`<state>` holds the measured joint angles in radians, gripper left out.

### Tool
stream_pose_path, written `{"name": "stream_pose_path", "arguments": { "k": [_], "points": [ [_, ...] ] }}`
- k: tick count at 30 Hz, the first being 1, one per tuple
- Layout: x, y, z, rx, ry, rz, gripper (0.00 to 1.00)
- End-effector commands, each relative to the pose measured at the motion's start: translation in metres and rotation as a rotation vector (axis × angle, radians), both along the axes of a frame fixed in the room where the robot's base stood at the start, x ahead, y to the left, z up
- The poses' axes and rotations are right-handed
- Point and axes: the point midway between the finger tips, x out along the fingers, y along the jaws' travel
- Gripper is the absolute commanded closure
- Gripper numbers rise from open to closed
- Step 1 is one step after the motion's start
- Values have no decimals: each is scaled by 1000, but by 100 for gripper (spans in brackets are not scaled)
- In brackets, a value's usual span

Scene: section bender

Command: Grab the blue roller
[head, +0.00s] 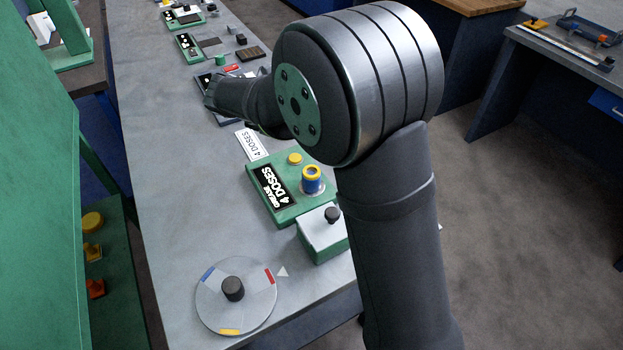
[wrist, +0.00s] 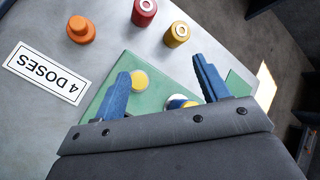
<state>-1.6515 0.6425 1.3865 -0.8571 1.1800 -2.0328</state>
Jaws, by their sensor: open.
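The only blue roller-like piece (head: 312,182) I see is a blue cylinder with a yellow ring on top. It stands upright on a green base (head: 275,205) in the head view. In the wrist view, a blue, yellow and white top (wrist: 180,102) shows between the fingers, nearer the right one, and the gripper body hides the rest. My gripper (wrist: 162,68) is open, with its blue fingers apart above the green base and nothing held between them. In the head view, my arm hides the gripper's fingers.
The base has a yellow button (wrist: 137,80). Beyond the fingers stand a red roller (wrist: 144,12), a yellow roller (wrist: 176,34) and an orange piece (wrist: 80,30). A "4 DOSES" card (wrist: 47,73) lies left. A white-topped green box (head: 322,232) and round dial (head: 236,300) are nearer.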

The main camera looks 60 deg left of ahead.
Motion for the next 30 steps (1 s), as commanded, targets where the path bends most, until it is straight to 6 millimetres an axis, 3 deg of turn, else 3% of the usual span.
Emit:
{"name": "stream_pose_path", "arguments": {
  "k": [5,9,21,25,30],
  "points": [
    [13,-22,10,183,139,-314,32],
    [19,-45,20,369,278,-685,32],
    [13,-92,60,737,531,-1764,32],
    [8,-99,71,777,552,-2003,32],
    [5,-103,75,792,557,-2141,32]
  ]
}}
